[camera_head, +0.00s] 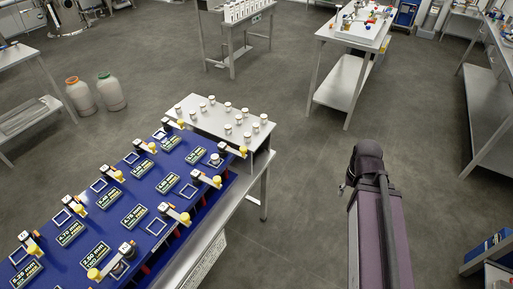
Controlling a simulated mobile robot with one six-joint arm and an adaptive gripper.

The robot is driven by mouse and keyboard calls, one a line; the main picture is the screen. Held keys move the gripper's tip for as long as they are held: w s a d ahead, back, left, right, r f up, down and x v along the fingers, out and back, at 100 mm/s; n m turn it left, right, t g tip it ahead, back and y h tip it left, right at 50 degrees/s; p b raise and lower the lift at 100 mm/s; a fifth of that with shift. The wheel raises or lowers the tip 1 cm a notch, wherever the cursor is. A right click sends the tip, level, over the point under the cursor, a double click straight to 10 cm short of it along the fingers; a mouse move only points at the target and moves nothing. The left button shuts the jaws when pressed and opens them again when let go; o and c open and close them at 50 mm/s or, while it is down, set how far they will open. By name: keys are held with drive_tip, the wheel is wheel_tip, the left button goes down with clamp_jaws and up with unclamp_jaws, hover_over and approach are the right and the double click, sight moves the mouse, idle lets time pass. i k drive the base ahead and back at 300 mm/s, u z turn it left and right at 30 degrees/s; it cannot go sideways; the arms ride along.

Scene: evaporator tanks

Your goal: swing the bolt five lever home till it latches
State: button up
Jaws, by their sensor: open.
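A blue panel (152,208) at the lower left carries two rows of small displays with mm readings. Several short levers with yellow knobs stand along its edges, such as one by the front edge (177,214), one further back (207,179) and one near the far right corner (234,149). White square frames lie between the displays. I cannot read any bolt number, so I cannot tell which lever is bolt five or whether any is latched. My gripper does not show.
A metal table end with several small white-capped jars (228,108) adjoins the panel's far side. Two containers (111,92) stand on the floor at the left. Benches stand at the back and right. The grey floor (300,170) right of the panel is clear.

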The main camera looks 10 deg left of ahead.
sight(223, 150)
drive_tip(key=z, duration=0.15)
drive_tip(key=k, duration=1.25)
drive_tip(key=u, duration=0.8)
drive_tip(key=i, duration=1)
drive_tip(key=z, duration=0.05)
